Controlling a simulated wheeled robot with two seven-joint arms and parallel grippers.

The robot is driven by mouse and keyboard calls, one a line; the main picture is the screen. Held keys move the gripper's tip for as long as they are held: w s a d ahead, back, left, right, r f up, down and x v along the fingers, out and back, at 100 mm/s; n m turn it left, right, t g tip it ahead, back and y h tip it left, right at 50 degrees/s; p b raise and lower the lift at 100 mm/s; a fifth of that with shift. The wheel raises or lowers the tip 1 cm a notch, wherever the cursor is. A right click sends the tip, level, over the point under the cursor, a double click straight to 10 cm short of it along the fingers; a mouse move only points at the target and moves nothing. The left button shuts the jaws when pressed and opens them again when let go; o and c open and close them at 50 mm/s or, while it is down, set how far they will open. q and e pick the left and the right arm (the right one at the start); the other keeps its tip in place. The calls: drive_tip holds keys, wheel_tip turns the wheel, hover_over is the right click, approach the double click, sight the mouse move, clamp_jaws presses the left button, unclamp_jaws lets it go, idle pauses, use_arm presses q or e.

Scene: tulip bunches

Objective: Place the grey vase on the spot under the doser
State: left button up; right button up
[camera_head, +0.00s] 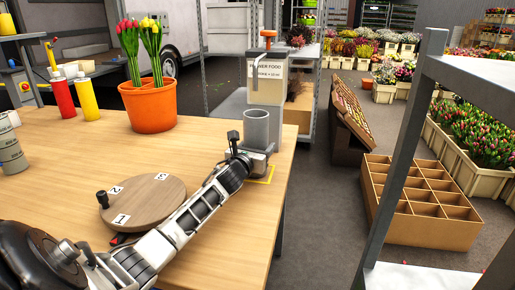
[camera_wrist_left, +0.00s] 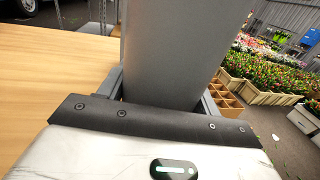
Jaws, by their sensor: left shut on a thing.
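The grey vase (camera_head: 256,126) is a plain, open-topped cylinder standing upright at the table's right end, in front of the doser (camera_head: 268,84). My left gripper (camera_head: 259,152) is shut on the vase's lower part. In the left wrist view the vase (camera_wrist_left: 176,48) rises between the fingers and looks tilted there because of the camera. The spot is a yellow outline (camera_head: 270,175) on the table; part of it shows just right of and below the gripper. The gripper hides the vase's base, so I cannot tell whether it touches the table. My right gripper is not in view.
An orange pot (camera_head: 150,107) with red and yellow tulips stands at the back of the wooden table (camera_head: 60,150). A round numbered board (camera_head: 143,204) lies near my left arm. Red and yellow bottles (camera_head: 84,96) stand at the left. A divided cardboard box (camera_head: 420,228) is on the floor.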

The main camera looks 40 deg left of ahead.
use_arm(q)
drive_tip(key=o, duration=1)
drive_tip(key=p+v, duration=0.1)
drive_tip(key=v, duration=1.1)
